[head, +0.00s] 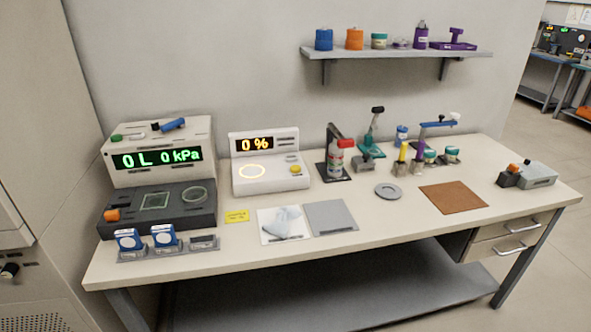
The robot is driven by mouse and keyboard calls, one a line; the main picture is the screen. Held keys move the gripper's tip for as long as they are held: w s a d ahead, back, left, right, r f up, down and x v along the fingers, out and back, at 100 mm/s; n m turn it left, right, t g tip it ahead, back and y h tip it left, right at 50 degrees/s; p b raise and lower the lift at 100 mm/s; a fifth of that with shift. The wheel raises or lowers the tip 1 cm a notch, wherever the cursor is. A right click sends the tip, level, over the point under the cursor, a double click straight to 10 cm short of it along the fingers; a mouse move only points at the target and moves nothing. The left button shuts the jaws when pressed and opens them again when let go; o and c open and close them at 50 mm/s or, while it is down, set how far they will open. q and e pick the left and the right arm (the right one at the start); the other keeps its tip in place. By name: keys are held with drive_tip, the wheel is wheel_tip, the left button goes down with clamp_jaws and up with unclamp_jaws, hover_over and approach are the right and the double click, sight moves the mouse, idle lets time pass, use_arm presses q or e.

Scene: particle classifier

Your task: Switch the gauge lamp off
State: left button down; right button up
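A white instrument (270,175) stands on the bench left of the middle. Its display (256,143) reads "0 %" in orange. A ring (252,172) on its sloped top glows yellow-orange, with a yellow button (296,170) to the right. No label that I can read says which part is the gauge lamp; the glowing ring is the only lit disc on the bench. Neither of my grippers is in view.
A larger instrument (160,178) with a green "0 L 0 kPa" display stands at the left. A yellow note (237,216), a white sheet (284,225) and a grey mat (330,217) lie in front. Bottles and clamps stand right; a shelf (400,56) hangs above.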

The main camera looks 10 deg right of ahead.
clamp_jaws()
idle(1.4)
